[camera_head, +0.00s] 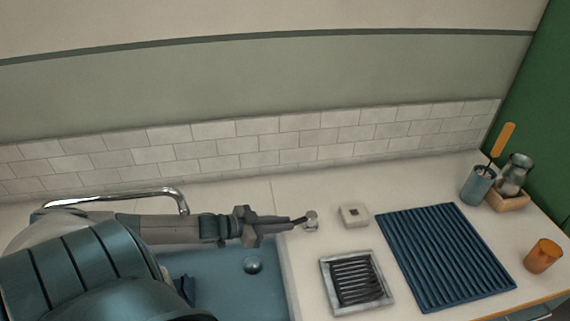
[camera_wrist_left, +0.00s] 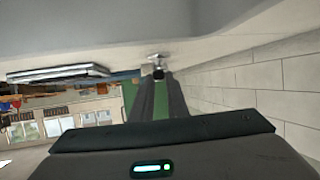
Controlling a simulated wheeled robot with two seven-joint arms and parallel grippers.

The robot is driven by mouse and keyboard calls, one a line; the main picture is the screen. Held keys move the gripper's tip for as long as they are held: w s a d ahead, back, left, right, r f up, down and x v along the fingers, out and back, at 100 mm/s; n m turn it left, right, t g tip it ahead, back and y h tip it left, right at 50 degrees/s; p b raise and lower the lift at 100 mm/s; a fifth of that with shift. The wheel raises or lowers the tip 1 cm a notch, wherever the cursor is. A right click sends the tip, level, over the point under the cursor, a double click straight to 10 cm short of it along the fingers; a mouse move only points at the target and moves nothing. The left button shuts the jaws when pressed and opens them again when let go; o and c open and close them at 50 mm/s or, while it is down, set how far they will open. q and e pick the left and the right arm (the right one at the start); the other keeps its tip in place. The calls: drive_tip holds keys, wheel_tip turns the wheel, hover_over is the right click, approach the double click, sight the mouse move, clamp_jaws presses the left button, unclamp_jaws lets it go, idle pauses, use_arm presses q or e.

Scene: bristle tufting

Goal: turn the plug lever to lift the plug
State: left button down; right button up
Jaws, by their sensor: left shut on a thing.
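The plug lever (camera_head: 311,221) is a small silver fitting on the pale counter, just right of the sink. My left gripper (camera_head: 300,222) reaches it from the left and is shut on it at the fingertips. In the left wrist view the lever (camera_wrist_left: 154,58) shows as a small metal piece at the tips of the two dark fingers of my left gripper (camera_wrist_left: 158,76). The plug (camera_head: 252,265) is a shiny round dome in the blue sink basin (camera_head: 222,285). I cannot tell whether it is raised. My right gripper is in neither view.
A chrome faucet (camera_head: 150,191) stands behind my left arm. A small pale square block (camera_head: 353,215), a framed grate (camera_head: 328,284) and a blue ribbed mat (camera_head: 445,257) lie right of the lever. An orange cup (camera_head: 543,256) and a brush holder (camera_head: 476,187) stand further right.

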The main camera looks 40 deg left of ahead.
use_arm(q)
drive_tip(key=c, duration=1.7)
unclamp_jaws()
drive_tip(key=shift+w, duration=0.1)
drive_tip(key=shift+s, duration=0.2)
drive_tip(key=shift+p+v, duration=0.3)
drive_tip(key=shift+v, duration=8.2)
drive_tip(key=shift+r, duration=0.2)
